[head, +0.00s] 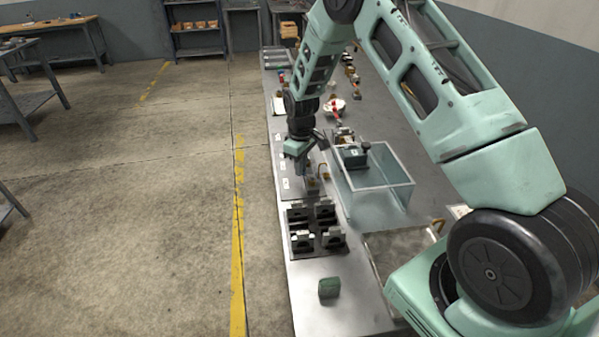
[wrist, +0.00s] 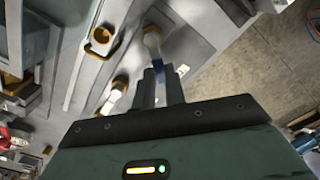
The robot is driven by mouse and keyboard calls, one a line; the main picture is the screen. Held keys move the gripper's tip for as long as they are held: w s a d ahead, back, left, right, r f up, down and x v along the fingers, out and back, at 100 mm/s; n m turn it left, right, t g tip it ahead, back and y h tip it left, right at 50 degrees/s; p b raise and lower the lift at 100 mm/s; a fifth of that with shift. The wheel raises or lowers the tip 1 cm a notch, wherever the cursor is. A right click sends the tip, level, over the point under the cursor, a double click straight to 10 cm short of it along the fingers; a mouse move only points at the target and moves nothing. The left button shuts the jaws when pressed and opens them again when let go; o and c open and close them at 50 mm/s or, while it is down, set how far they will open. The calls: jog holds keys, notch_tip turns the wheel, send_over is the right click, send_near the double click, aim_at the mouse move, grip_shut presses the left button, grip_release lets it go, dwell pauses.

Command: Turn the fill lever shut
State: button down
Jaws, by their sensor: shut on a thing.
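My gripper (head: 300,163) points down over the left edge of the long steel bench in the head view. In the wrist view my gripper (wrist: 162,88) has its two fingers close together on the end of a pale lever (wrist: 153,44) with an orange-yellow pivot. A bit of blue shows beside the fingertips. A second pale lever (wrist: 118,90) with a similar pivot stands to the left, apart from the fingers. I cannot read any label that tells which is the fill lever. In the head view the levers are too small and partly hidden to tell their angle.
A clear open-topped tank (head: 382,185) stands right of my gripper. Black fixture blocks (head: 316,228) and a green block (head: 329,288) sit nearer on the bench. A yellow ring (wrist: 101,42) lies near the levers in the wrist view.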

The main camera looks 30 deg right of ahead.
jog(key=m, duration=0.2)
jog(key=d+m+b, duration=0.1)
jog(key=d+m, duration=0.1)
jog(key=m, duration=0.1)
jog(key=shift+w+m+b, duration=0.25)
jog(key=shift+m+b, duration=0.05)
jog(key=shift+b, duration=0.05)
jog(key=shift+s+d+m+b, duration=0.1)
jog(key=shift+d+m+b, duration=0.2)
jog(key=shift+m, duration=0.75)
jog(key=shift+s+d+m+b, duration=0.1)
jog(key=shift+d+m, duration=0.25)
jog(key=shift+m, duration=0.7)
jog(key=c, duration=1.5)
grip_release()
jog(key=shift+o, duration=0.2)
